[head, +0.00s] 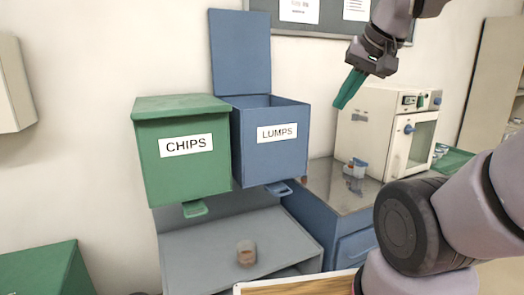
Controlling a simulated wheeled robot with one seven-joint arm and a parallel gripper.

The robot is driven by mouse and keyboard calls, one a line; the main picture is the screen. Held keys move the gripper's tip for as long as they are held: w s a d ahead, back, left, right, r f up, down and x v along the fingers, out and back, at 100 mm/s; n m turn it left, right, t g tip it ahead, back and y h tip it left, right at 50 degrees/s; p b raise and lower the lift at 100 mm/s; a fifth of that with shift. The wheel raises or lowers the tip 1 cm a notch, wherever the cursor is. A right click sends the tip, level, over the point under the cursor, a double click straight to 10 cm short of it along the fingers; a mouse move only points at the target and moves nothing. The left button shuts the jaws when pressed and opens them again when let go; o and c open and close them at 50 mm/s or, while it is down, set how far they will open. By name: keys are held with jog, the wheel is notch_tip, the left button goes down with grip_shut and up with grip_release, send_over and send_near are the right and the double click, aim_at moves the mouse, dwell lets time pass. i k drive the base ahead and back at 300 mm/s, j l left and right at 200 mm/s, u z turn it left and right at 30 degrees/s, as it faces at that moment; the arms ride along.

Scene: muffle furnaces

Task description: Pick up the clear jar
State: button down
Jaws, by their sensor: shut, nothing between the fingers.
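A small see-through jar (246,253) with something brownish in it stands on the grey lower shelf, below the two bins. It looks upright and its fine detail is too small to tell. My gripper (341,103) has teal fingers that are shut and empty. It hangs high at the upper right, beside the blue bin and in front of the furnace, pointing down and left. It is well above and to the right of the jar, and apart from it.
A closed green CHIPS bin (166,172) and an open blue LUMPS bin (290,154) overhang the grey shelf (205,258). A white furnace (366,128) stands on the metal counter (322,182) with small cups (357,169) beside it.

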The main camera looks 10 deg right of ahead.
aim_at(246, 250)
jog(key=j+z, duration=0.1)
jog(key=j, duration=0.45)
jog(key=j+z, duration=0.15)
jog(key=j, duration=0.4)
jog(key=j+z, duration=0.1)
jog(key=j, duration=0.45)
jog(key=k+j+z, duration=0.1)
jog(key=j, duration=0.45)
jog(key=k+j+z, duration=0.1)
jog(key=j, duration=0.45)
jog(key=k+j+z, duration=0.15)
jog(key=j, duration=0.35)
jog(key=i+j, duration=0.05)
